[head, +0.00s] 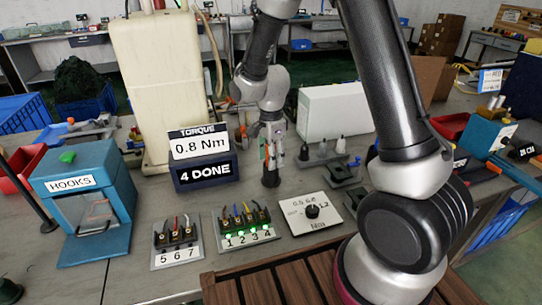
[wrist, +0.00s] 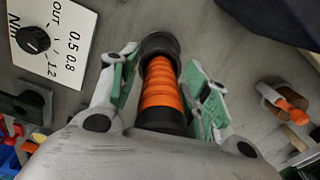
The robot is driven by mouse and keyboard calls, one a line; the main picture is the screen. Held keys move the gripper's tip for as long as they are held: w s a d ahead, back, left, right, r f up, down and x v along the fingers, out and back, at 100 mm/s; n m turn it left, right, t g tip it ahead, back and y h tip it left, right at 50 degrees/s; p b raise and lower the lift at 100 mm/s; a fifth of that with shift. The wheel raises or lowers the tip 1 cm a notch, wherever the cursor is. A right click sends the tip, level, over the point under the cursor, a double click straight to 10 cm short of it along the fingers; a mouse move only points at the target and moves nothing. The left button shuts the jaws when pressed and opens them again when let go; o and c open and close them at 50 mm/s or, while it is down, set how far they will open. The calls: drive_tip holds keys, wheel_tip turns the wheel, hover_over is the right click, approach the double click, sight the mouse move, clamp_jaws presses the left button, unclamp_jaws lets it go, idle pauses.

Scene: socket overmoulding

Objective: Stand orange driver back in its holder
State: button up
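The orange driver (wrist: 161,85) has a ribbed orange grip and a dark end nearest the camera. In the wrist view it lies between the green-padded fingers of my gripper (wrist: 160,90), with narrow gaps on both sides, so the gripper looks open around it. Its far end meets a round black holder (wrist: 158,42), and appears to stand inside its rim. In the head view the black holder (head: 270,175) stands upright on the bench, directly under my gripper (head: 271,148). There my fingers hide most of the driver.
The torque display (head: 200,158) reads 0.8 Nm and 4 DONE, left of the holder. A dial plate (head: 311,212) and a numbered socket block (head: 247,226) with green lights lie in front. Small dark stands (head: 343,172) are to the right. A white box (head: 335,110) is behind.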

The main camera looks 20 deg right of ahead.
wheel_tip(320, 180, up, 12)
drive_tip(key=shift+r, duration=0.25)
drive_tip(key=s+d+r+n+t, duration=0.2)
drive_tip(key=s+d+r+n, duration=0.4)
drive_tip(key=s+d+r, duration=0.25)
drive_tip(key=s+d+r+n+t, duration=0.1)
drive_tip(key=s+d+r+n, duration=0.1)
drive_tip(key=s+n, duration=0.3)
drive_tip(key=s+d+r+n+t, duration=0.1)
drive_tip(key=s+d+n, duration=0.3)
drive_tip(key=s, duration=0.6)
drive_tip(key=shift+s+d+r+n, duration=0.25)
drive_tip(key=shift+r+n, duration=0.15)
drive_tip(key=shift+r, duration=0.3)
